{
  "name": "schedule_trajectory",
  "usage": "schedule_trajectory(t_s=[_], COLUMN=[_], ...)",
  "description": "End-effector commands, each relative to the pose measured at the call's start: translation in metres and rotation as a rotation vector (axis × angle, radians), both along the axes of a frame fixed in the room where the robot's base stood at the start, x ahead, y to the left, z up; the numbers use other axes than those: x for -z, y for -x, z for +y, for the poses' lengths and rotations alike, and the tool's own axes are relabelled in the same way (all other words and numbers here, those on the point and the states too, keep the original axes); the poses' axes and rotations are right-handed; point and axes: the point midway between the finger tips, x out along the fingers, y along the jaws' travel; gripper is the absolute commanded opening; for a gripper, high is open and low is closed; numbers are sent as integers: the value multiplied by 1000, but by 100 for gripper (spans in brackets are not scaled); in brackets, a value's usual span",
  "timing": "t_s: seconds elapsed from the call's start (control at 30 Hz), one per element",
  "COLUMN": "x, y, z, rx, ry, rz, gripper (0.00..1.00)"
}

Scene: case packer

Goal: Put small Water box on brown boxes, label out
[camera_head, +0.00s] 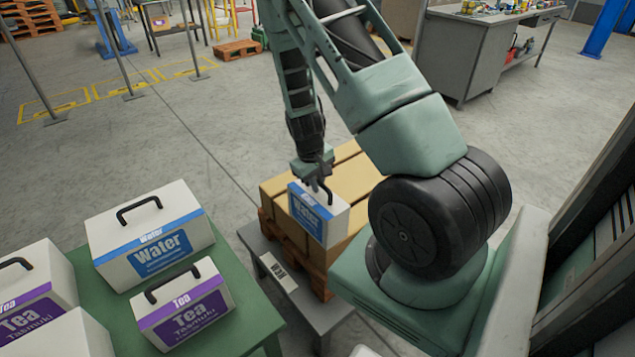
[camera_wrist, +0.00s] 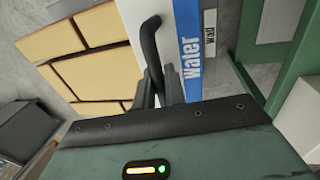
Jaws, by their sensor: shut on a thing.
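The small Water box (camera_head: 320,215) is white with a blue label and a black handle. My gripper (camera_head: 317,180) is shut on its handle in the head view. In the wrist view my gripper (camera_wrist: 160,88) closes on the black handle, with the Water box's blue strip (camera_wrist: 189,45) to the right. The brown boxes (camera_head: 345,178) sit on a wooden pallet, behind and beside the held box; they also show in the wrist view (camera_wrist: 85,50). The label side faces the camera's lower left. Whether the held box touches the brown boxes cannot be told.
A green table (camera_head: 250,310) at lower left holds a larger Water box (camera_head: 150,235), a Tea box (camera_head: 185,305) and other Tea boxes. A grey stand (camera_head: 325,312) with a small sign (camera_head: 278,270) is before the pallet. A grey workbench (camera_head: 480,50) stands at the back.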

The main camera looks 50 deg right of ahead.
Motion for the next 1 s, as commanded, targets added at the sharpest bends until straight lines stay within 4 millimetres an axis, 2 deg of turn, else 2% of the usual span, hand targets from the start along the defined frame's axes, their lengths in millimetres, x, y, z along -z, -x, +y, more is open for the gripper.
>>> schedule_trajectory(t_s=[0.47, 0.5, 0.57, 0.87, 1.0], x=[8, 7, 7, 6, -6], y=[0, 0, 0, 0, -1], z=[0, 0, 0, 0, 3], rx=[0, 0, 0, -1, -3], ry=[0, 0, 0, 0, 0], rz=[-1, -1, -1, 0, -1], gripper=[0, 23, 38, 38, 38])
